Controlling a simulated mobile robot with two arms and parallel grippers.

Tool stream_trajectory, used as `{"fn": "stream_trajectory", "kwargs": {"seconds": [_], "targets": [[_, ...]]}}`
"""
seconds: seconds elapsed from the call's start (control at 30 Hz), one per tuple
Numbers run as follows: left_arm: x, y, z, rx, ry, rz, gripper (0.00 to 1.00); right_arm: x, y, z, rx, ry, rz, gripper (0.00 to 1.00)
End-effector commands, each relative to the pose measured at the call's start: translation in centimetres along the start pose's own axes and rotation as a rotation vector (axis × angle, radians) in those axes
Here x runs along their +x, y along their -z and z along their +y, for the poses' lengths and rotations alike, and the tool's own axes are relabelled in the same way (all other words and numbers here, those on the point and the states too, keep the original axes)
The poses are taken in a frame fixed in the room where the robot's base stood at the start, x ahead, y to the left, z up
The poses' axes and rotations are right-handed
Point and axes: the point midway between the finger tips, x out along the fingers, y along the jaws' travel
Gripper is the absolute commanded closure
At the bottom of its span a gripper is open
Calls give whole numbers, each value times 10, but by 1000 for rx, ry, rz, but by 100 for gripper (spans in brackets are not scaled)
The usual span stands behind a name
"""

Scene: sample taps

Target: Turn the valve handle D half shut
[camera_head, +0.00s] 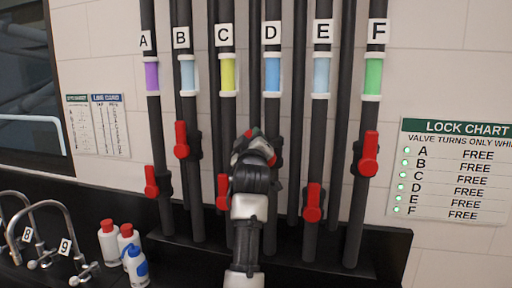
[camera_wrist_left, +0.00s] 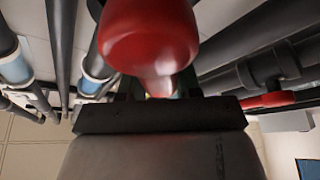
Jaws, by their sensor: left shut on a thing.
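Pipe D (camera_head: 271,110) has a blue band and a white label D (camera_head: 271,33) in the head view. My left gripper (camera_head: 256,147) is at the valve on this pipe, shut on its red handle. My arm and gripper hide most of the handle in the head view, so its angle is hard to read there. In the left wrist view the red handle D (camera_wrist_left: 148,40) is large and close, right at the gripper (camera_wrist_left: 160,100). My right gripper is not in view.
Pipes C (camera_head: 228,120) and E (camera_head: 319,130), with red handles, stand close on either side. The lock chart (camera_head: 455,170) at right lists A to F as FREE with green lights. Bottles (camera_head: 108,240) and hooked taps (camera_head: 40,235) are at lower left.

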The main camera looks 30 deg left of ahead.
Motion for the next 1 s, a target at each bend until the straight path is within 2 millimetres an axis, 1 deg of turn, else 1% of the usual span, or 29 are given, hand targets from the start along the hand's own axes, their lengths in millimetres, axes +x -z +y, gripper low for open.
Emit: {"fn": "stream_trajectory", "kwargs": {"seconds": [0.03, 0.2, 0.7, 0.73, 0.87, 1.0], "targets": [[-1, -2, -2, -18, 8, -1, 100, 4, 0, 0, 0, 0, 0, 57], [0, -1, -5, -56, 26, 0, 100, 6, 0, 0, 0, 0, 1, 57], [0, 0, -6, -70, 33, 0, 100, 7, 0, 0, 1, 0, 1, 57], [0, 0, -6, -70, 33, 0, 62, 7, 0, 0, 1, 0, 1, 57], [0, 0, -6, -70, 32, 0, 42, 7, 0, 0, 1, 0, 1, 57], [0, 0, -5, -70, 32, 0, 40, 7, 0, 0, 1, 0, 1, 57]]}}
